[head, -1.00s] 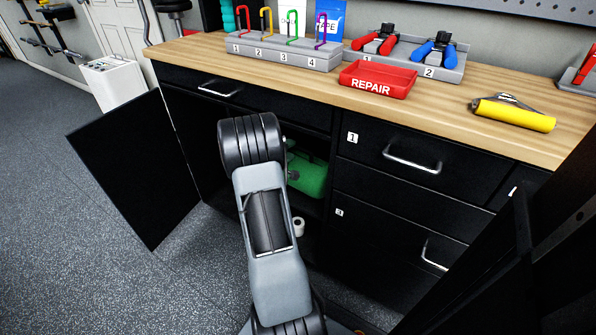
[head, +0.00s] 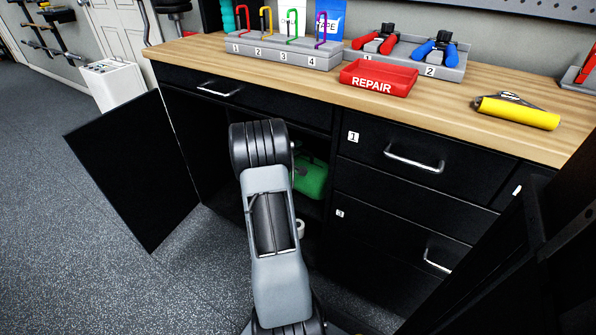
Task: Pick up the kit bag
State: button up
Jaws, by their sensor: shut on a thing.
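The green kit bag (head: 312,180) shows inside the open cabinet under the workbench, just right of my arm. Its left part is hidden behind my arm, and so are its handle and any contact with my gripper. My arm reaches forward and down from the bottom of the view to the cabinet opening. My gripper is hidden behind the arm's thick dark joint, so its fingers cannot be seen.
The cabinet door (head: 130,170) stands open at the left. Closed drawers (head: 420,190) are right of the opening. The worktop (head: 220,70) holds a red REPAIR tray (head: 378,80) and a yellow-handled tool (head: 517,113).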

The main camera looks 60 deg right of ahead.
grip_shut()
jog(key=shift+r, duration=0.15)
